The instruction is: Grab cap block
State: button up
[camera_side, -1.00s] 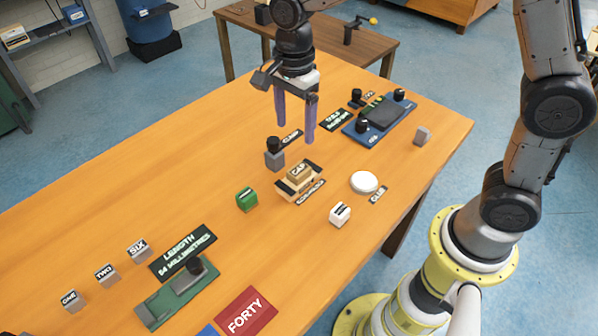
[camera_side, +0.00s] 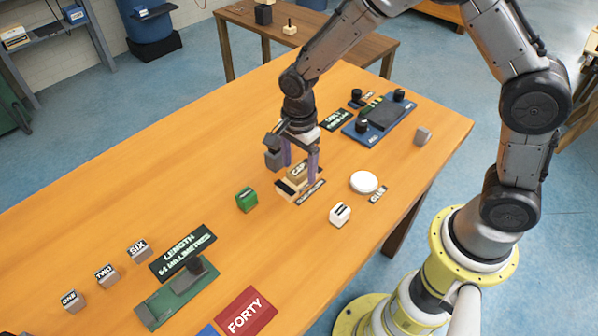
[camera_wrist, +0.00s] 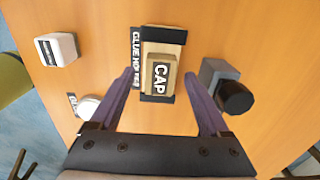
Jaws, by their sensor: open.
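The cap block (camera_side: 297,174) is a small tan wooden block marked CAP. It sits on a light wooden piece in the dark-ended glue holder (camera_side: 286,191). In the wrist view the cap block (camera_wrist: 160,76) lies between my two purple fingers, with a gap on each side. My gripper (camera_wrist: 159,78) is open and empty, pointing down. In the side view my gripper (camera_side: 301,172) is low over the holder and its fingers partly cover the cap block. I cannot tell how far the tips reach down beside it.
A grey clamp block with a black knob (camera_wrist: 228,88) stands close to my right finger in the wrist view. The table's left part has free room.

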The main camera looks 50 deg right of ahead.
jog(key=shift+f, duration=0.2)
grip_shut()
dwell(0.3)
jog(key=shift+r, duration=0.15)
